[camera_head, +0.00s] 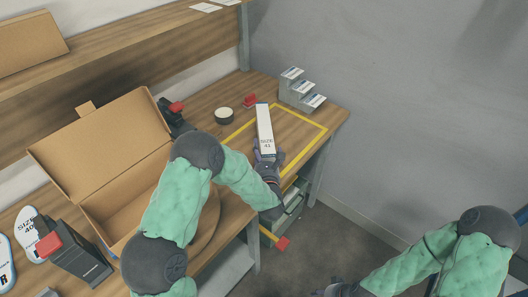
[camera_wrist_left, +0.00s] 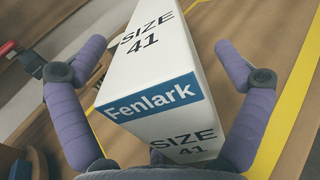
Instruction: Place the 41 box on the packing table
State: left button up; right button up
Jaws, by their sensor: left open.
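The white 41 box (camera_head: 265,125), long and narrow, is inside the yellow outline on the packing table (camera_head: 312,148). Its faces read SIZE 41, and the left wrist view shows a blue Fenlark band on the box (camera_wrist_left: 155,97). My left gripper (camera_head: 267,158) is at the near end of the box. In the left wrist view its two purple-grey fingers stand apart on either side of the box, with gaps between. My right gripper (camera_head: 340,290) is only partly in view at the bottom edge, and its fingers cannot be made out.
A stepped card holder (camera_head: 299,92) stands behind the outline, with a red item (camera_head: 250,100) and a dark round tape roll (camera_head: 224,116) to its left. An open cardboard box (camera_head: 105,165) and a shoe insole (camera_head: 33,235) are at left. Grey wall bounds the right.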

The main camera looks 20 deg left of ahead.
pick_arm(q)
jog(key=shift+r, duration=0.2)
jog(key=p+v, duration=0.1)
jog(key=v, duration=1.1)
jog(key=shift+p, duration=0.4)
jog(key=shift+d+f, duration=0.1)
